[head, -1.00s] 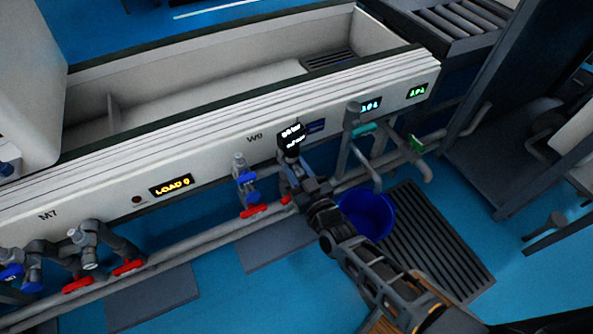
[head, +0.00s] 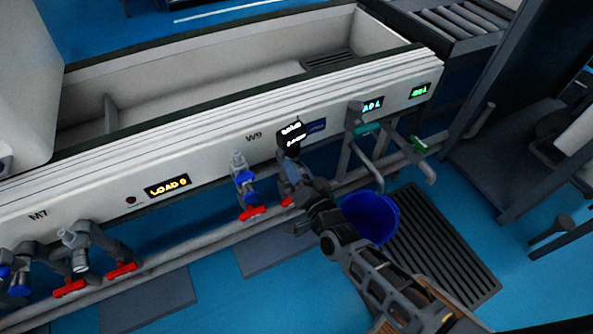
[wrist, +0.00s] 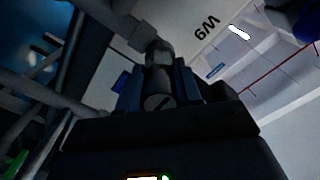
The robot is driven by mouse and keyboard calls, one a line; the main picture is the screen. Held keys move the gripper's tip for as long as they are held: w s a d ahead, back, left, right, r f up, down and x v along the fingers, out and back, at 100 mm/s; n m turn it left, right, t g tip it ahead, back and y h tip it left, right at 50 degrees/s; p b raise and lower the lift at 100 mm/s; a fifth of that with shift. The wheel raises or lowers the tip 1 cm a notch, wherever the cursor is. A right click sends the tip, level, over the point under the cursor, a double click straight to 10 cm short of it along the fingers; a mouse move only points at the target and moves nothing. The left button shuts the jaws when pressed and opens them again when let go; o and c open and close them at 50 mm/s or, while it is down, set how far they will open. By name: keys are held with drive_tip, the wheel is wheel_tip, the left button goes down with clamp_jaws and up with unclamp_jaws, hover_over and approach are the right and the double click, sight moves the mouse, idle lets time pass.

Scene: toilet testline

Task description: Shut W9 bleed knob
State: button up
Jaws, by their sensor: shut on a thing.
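In the wrist view the gripper (wrist: 159,84) is shut around a grey round knob with a slotted face (wrist: 160,102), one finger on each side. It appears to be the W9 bleed knob. The W9 label also shows upside down in the wrist view (wrist: 207,27). In the head view the knob is hidden behind my gripper.
A blue-capped valve (head: 244,178) with a red handle (head: 252,213) stands just left of my gripper. A blue bucket (head: 371,217) sits at right by a floor grate (head: 445,250). More valves with red handles (head: 120,270) line the pipe at left.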

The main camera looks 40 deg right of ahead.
drive_tip(key=shift+w+a+r+m, duration=0.1)
drive_tip(key=shift+a+m, duration=0.2)
idle(0.4)
drive_tip(key=o, duration=1)
drive_tip(key=shift+d, duration=0.1)
drive_tip(key=shift+o, duration=0.2)
drive_tip(key=shift+s, duration=0.5)
drive_tip(key=p+v, duration=0.1)
drive_tip(key=v, duration=0.6)
drive_tip(key=shift+r, duration=0.1)
drive_tip(key=s+a+r+n+y, duration=0.2)
drive_tip(key=s+a+r+n, duration=0.1)
drive_tip(key=s, duration=0.4)
drive_tip(key=s+a+r+n+y, duration=0.1)
drive_tip(key=s+a+r+n, duration=0.2)
drive_tip(key=s, duration=0.5)
drive_tip(key=s+a+r+n+g+y, duration=0.1)
drive_tip(key=s+r+n, duration=0.2)
drive_tip(key=s+r, duration=0.4)
drive_tip(key=s+a+r+n+g+y, duration=0.15)
drive_tip(key=s+r+n, duration=0.25)
drive_tip(key=r, duration=0.5)
wheel_tip(320, 180, up, 21)
drive_tip(key=p, duration=2.1)
drive_tip(key=shift+f, duration=0.15)
